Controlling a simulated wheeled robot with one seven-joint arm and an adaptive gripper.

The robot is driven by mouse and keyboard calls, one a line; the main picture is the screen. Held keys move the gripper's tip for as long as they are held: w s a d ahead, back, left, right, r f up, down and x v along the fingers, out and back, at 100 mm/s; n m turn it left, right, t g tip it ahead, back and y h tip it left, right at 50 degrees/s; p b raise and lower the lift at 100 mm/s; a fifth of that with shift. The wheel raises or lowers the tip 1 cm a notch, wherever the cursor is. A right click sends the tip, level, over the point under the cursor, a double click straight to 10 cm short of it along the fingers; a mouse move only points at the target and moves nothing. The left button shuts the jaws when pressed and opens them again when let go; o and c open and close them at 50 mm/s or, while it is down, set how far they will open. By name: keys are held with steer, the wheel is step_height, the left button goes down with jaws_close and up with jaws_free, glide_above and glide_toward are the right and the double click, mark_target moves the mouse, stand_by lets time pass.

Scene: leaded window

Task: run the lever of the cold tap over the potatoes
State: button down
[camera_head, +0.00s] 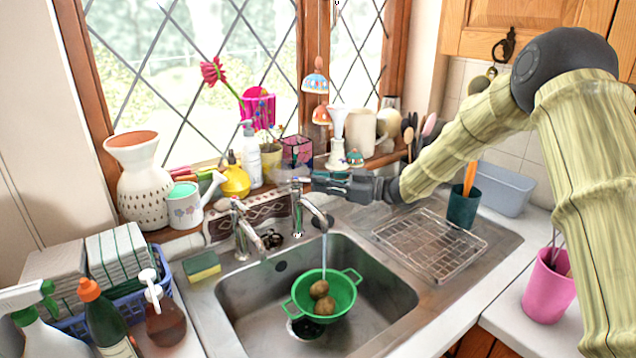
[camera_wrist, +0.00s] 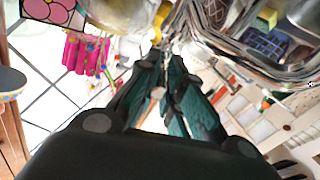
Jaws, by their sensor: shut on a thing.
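The tap on the right (camera_head: 316,213), a chrome spout behind the sink, reaches out above a green colander (camera_head: 346,291). A stream of water (camera_head: 324,248) falls from it onto the brown potatoes (camera_head: 323,305) in the colander. My gripper (camera_head: 304,182) comes in from the right at the top of this tap, shut on its lever (camera_head: 296,184). The lever is mostly hidden by the fingers. In the wrist view the dark fingers of my gripper (camera_wrist: 158,58) close together at the lever; the contact is small and unclear.
A second tap (camera_head: 241,232) stands just left. The steel sink (camera_head: 245,296) lies below, with a wire rack (camera_head: 430,243) on the drainer at right. Bottles, a yellow pot (camera_head: 235,181) and a white vase (camera_head: 147,190) crowd the sill. A sponge (camera_head: 201,266) lies left.

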steer(key=shift+r, duration=0.1)
steer(key=c, duration=1.5)
jaws_free()
steer(key=v, duration=1.2)
